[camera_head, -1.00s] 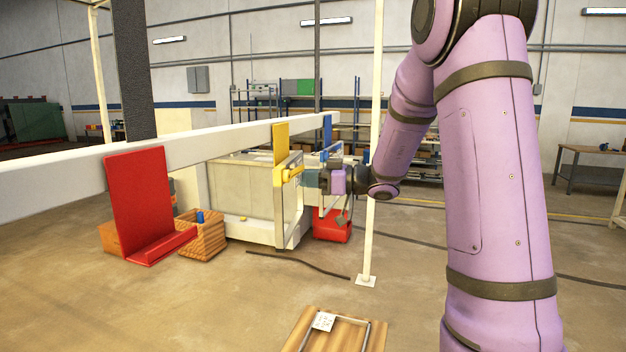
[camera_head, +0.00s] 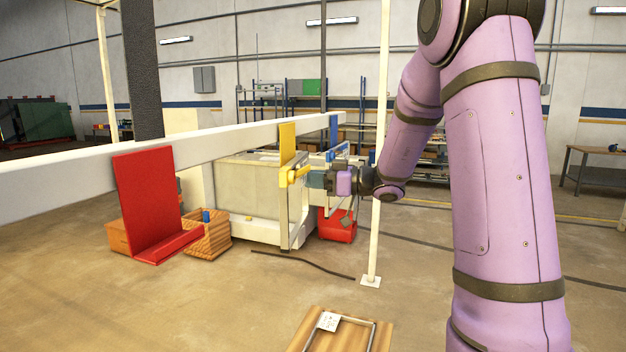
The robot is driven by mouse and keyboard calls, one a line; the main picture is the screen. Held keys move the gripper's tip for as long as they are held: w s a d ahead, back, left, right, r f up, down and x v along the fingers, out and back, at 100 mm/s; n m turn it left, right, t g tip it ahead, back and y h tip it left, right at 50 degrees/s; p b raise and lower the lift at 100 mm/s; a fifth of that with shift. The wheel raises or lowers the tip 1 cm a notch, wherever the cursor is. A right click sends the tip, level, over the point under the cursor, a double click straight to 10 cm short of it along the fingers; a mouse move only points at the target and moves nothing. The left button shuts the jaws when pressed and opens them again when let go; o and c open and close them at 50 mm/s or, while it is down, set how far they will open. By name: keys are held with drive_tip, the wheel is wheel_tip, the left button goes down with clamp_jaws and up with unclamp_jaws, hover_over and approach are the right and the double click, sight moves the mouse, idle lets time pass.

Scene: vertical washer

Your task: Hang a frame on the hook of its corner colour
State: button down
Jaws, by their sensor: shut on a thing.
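Three coloured hooks hang from a long white beam: a red hook (camera_head: 148,205) nearest, a yellow hook (camera_head: 287,145) in the middle and a blue hook (camera_head: 334,130) farther along. My gripper (camera_head: 305,178) is at the yellow hook, shut on a pale upright frame (camera_head: 284,222) seen at a steep angle. The frame is just below the beam, close to the yellow hook's lip. I cannot tell whether it rests on the lip. Its corner colour and the fingertips are unclear. A second thin frame (camera_head: 371,338) with a white tag (camera_head: 328,321) lies on a wooden board at the bottom.
A pale box-shaped machine (camera_head: 245,195) stands behind the yellow hook. Wooden crates (camera_head: 208,240) and a red bin (camera_head: 338,228) are on the floor. A thin white post (camera_head: 376,235) rises near my wrist. The floor in front is mostly open.

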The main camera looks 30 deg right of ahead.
drive_tip(key=shift+f, duration=0.85)
idle(0.5)
drive_tip(key=c, duration=1.2)
unclamp_jaws()
drive_tip(key=shift+s+a+v, duration=0.2)
drive_tip(key=shift+s+v, duration=0.05)
drive_tip(key=shift+v, duration=1.4)
drive_tip(key=shift+s+a+v, duration=0.2)
drive_tip(key=shift+v, duration=1.45)
drive_tip(key=shift+s+a+v, duration=0.2)
drive_tip(key=shift+s+v, duration=0.05)
drive_tip(key=shift+v, duration=1.45)
drive_tip(key=shift+w, duration=0.1)
